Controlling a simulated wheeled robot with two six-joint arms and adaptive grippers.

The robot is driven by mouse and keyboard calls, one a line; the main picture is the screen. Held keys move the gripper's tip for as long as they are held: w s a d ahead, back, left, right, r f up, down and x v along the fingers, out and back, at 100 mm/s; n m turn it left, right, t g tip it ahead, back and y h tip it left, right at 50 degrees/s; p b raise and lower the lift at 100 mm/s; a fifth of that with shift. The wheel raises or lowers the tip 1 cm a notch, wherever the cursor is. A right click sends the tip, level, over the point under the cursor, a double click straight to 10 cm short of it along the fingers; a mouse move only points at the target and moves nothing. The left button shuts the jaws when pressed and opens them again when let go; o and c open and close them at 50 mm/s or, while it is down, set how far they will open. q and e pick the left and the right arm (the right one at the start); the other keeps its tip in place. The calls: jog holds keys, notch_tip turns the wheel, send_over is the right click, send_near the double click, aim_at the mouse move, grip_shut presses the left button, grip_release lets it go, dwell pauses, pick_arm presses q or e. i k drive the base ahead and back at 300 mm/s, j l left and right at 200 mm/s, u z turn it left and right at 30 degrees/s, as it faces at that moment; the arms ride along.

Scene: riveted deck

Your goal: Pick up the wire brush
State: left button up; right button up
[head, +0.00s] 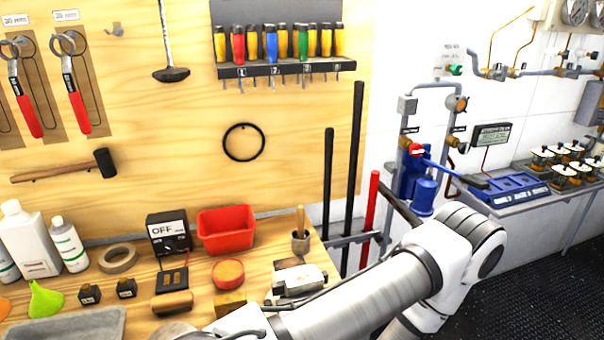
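On the wooden bench a small brown block with a darker lower side (172,303) lies near the front; it looks like a wooden-backed brush. I cannot make out bristles, so I cannot tell for certain that it is the wire brush. Nothing is touching it from above. My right arm crosses the lower right of the head view, its elbow raised and its forearm running down to the lower edge. Neither of my grippers shows; the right arm's end is cut off or hidden at the bottom edge.
Around the block stand a red bin (226,230), a black OFF box (169,234), a round red-rimmed tin (228,273), a yellowish block (230,303), a tape roll (118,259) and a grey tray (66,326). A grey-white metal tool (299,281) lies at the bench's right end.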

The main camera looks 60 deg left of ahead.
aim_at(172, 303)
jog(key=u, duration=2.9)
